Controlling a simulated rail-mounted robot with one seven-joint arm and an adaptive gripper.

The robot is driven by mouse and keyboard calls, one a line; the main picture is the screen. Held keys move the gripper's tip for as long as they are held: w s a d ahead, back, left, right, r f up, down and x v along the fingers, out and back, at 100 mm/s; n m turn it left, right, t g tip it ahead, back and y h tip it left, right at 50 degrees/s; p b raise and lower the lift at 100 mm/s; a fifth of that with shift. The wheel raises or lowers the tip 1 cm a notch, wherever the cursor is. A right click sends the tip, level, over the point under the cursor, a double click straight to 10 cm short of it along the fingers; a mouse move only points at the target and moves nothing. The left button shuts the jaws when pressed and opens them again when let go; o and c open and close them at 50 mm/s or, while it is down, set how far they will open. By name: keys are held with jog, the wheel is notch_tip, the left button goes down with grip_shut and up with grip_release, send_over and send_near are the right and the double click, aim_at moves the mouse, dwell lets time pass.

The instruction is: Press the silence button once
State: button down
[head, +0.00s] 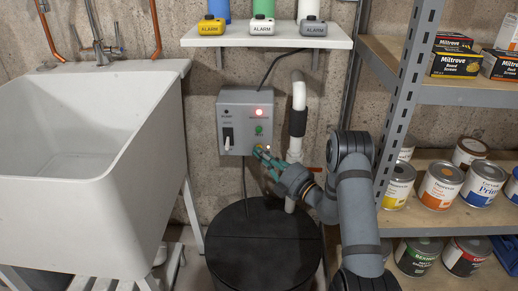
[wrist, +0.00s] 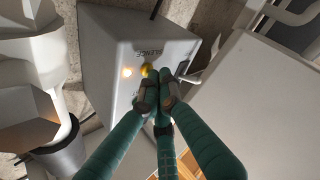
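A grey control box (head: 233,105) is mounted on the wall, with a lit red lamp (head: 259,112), a green button (head: 259,130) and a lever switch (head: 227,141) on its face. The wrist view shows a box face (wrist: 112,62) with the word SILENCE, a yellow button (wrist: 146,70) and a glowing light (wrist: 127,73). My gripper (head: 261,152) is at the control box's lower right corner. In the wrist view its green fingers are together and empty, with the tips (wrist: 157,84) just beside the yellow button. I cannot tell whether they touch it.
A shelf (head: 265,40) above holds yellow, white and grey ALARM units (head: 262,27). A white pipe (head: 298,110) runs close right of the box. A black round lid (head: 262,235) lies below, a sink (head: 90,160) is left, and metal shelving with paint cans (head: 440,186) is right.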

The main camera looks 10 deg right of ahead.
jog(key=shift+s, duration=0.15)
jog(key=shift+s+a, duration=0.2)
jog(key=shift+s, duration=0.4)
jog(key=shift+s+a+b, duration=0.2)
jog(key=shift+s+b, duration=0.1)
jog(key=shift+s, duration=0.5)
jog(key=shift+s+a+b, duration=0.25)
jog(key=shift+s, duration=0.6)
jog(key=shift+s+a+b, duration=0.2)
jog(key=shift+s+b, duration=0.1)
jog(key=shift+s, duration=0.5)
jog(key=shift+w, duration=0.15)
